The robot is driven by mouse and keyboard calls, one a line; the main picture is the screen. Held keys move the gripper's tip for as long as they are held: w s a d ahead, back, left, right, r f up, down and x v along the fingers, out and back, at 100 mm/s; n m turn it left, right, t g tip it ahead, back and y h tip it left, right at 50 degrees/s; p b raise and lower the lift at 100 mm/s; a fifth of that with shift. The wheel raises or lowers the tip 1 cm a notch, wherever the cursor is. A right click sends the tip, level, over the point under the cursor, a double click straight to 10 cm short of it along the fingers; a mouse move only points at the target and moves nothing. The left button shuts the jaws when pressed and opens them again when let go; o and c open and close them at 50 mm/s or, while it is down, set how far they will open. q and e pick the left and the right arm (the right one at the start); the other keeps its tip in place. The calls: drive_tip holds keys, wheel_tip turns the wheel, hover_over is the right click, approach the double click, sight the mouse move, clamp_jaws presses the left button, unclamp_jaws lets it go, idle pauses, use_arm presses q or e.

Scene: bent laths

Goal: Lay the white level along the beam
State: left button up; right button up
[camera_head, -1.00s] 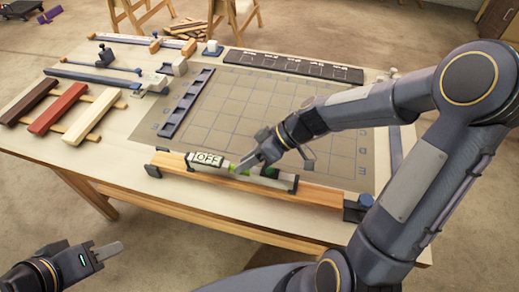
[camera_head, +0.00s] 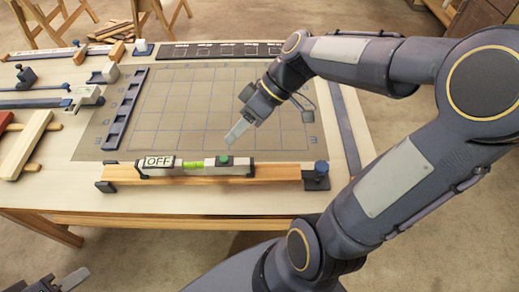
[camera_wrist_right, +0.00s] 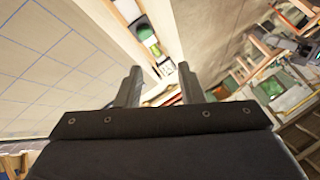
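The white level (camera_head: 194,166), with a green vial, a green button and an "OFF" plate, lies lengthwise along the wooden beam (camera_head: 277,172). Dark clips or brackets show at its ends. It also shows past the fingertips in the right wrist view (camera_wrist_right: 150,43). My right gripper (camera_head: 238,131) is above and behind the level, apart from it; its two fingers are spread and empty in the right wrist view (camera_wrist_right: 158,82). My left gripper (camera_head: 74,280) is at the bottom left corner, partly cut off, away from the table; its opening is unclear.
The beam lies near the table's front edge, with a dark blue clamp (camera_head: 316,178) at its right end. Behind it is a gridded mat (camera_head: 185,110) with free room. A slotted dark rack (camera_head: 125,110), clamps and wooden slats (camera_head: 27,145) fill the left side.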

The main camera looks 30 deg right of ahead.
drive_tip(key=s+f+m+t+h, duration=0.1)
drive_tip(key=s+m+t+h, duration=0.3)
drive_tip(key=s+m, duration=0.4)
drive_tip(key=s, duration=0.3)
drive_tip(key=shift+s+d+f+m+h, duration=0.15)
drive_tip(key=shift+d+f+m+h, duration=0.15)
drive_tip(key=shift+f+m, duration=0.1)
